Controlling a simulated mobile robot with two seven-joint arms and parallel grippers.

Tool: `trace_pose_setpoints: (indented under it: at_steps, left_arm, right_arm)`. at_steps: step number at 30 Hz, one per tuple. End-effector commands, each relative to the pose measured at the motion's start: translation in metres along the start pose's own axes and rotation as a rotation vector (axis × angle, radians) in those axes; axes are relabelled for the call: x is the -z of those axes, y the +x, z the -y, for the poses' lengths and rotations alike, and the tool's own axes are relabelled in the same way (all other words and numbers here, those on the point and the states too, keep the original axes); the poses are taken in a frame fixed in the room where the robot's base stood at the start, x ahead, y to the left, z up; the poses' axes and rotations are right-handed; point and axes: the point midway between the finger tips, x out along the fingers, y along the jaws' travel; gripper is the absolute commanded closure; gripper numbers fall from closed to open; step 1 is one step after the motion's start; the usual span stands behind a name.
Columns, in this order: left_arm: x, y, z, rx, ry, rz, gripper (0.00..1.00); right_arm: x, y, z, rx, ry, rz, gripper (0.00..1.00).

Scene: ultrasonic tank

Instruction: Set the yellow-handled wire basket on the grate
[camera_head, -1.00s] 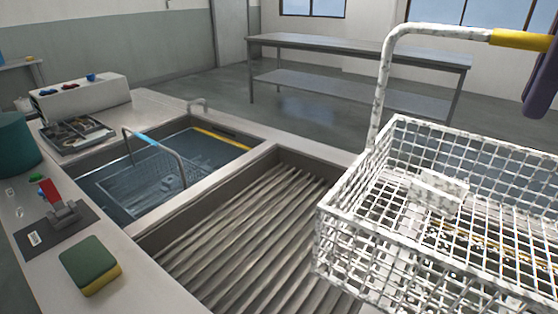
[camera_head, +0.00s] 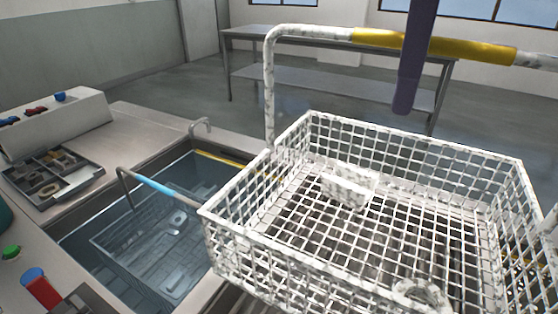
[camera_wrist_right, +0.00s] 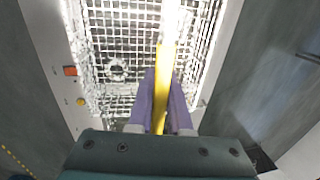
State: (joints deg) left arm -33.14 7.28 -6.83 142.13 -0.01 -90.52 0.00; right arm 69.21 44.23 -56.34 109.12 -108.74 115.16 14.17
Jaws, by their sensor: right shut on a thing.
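The white wire basket (camera_head: 350,215) with the yellow handle (camera_head: 450,48) fills the right half of the head view. It hangs roughly level and holds a few small pale parts. My right gripper (camera_head: 412,95) is shut on the yellow handle; the wrist view shows both purple fingertips (camera_wrist_right: 160,85) around it. The slatted grate (camera_head: 236,303) lies under the basket, mostly hidden, with dark slats showing through the mesh. I cannot tell the gap between basket and grate. My left gripper is not in view.
Left of the basket is a water-filled tank (camera_head: 75,240) with a blue-handled basket (camera_head: 150,183) in it. A tray of small parts (camera_head: 50,182) and a control box (camera_head: 50,125) stand on the counter. A steel table (camera_head: 340,55) stands behind.

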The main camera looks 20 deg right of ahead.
Motion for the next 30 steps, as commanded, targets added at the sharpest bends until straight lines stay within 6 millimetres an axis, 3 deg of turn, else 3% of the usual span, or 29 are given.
trace_pose_setpoints:
  at_steps: [11, 15, 30]
  left_arm:
    - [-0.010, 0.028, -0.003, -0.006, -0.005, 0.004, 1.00]
    - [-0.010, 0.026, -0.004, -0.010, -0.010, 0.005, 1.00]
    - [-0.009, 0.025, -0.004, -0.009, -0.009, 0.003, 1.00]
  right_arm:
    - [0.001, 0.091, -0.018, -0.007, 0.001, -0.004, 1.00]
    - [0.001, 0.119, -0.021, -0.004, 0.002, -0.004, 1.00]
    - [-0.001, 0.178, -0.031, -0.002, 0.002, -0.002, 1.00]
